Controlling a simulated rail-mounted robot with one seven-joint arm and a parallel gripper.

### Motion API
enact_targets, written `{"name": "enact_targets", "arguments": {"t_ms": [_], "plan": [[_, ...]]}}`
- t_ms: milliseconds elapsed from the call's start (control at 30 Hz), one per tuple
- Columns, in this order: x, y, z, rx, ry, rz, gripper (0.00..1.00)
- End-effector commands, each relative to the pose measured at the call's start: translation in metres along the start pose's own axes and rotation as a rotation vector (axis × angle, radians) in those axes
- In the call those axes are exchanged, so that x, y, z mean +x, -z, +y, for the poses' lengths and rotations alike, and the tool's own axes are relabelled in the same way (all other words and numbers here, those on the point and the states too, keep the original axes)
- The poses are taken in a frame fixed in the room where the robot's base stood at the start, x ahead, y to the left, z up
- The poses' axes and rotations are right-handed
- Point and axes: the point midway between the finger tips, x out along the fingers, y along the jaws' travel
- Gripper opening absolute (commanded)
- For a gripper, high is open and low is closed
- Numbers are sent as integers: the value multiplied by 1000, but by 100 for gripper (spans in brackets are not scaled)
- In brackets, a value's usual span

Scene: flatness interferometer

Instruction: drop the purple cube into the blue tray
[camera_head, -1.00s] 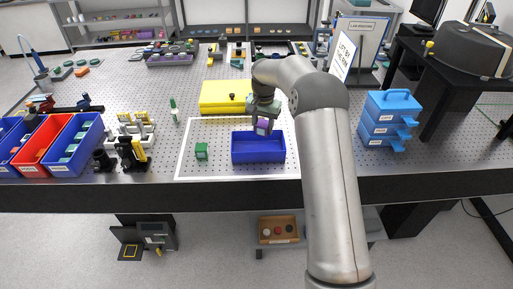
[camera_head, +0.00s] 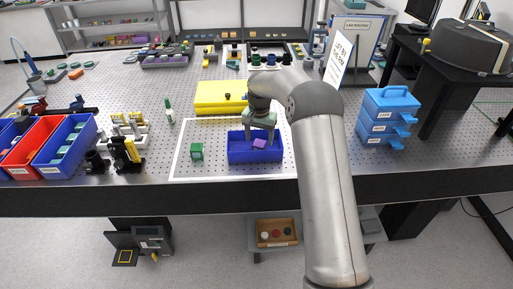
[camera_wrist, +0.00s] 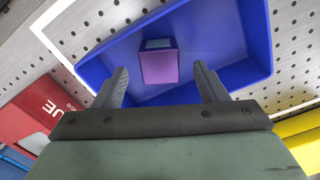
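The purple cube (camera_head: 260,143) is inside the blue tray (camera_head: 255,157), tilted in the head view. It also shows in the wrist view (camera_wrist: 160,66), in the tray (camera_wrist: 245,75) and apart from both fingers. My gripper (camera_head: 261,138) is above the tray, pointing down. In the wrist view its two fingers (camera_wrist: 158,88) stand wide apart with nothing between the tips. Whether the cube rests fully on the tray floor, I cannot tell.
A green cube (camera_head: 197,152) stands left of the tray inside a white outline on the perforated table. A yellow box (camera_head: 219,97) lies behind the tray. Blue drawers (camera_head: 390,118) stand to the right. Red and blue bins (camera_head: 36,146) are at the far left.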

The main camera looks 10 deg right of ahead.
Motion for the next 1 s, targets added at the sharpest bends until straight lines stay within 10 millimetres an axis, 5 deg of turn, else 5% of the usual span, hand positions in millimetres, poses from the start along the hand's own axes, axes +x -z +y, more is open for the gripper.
{"name": "enact_targets", "arguments": {"t_ms": [367, 1000], "plan": [[-17, 1, 0, 0, 1, 4, 66], [-158, 0, 0, 0, 2, 2, 66]]}}
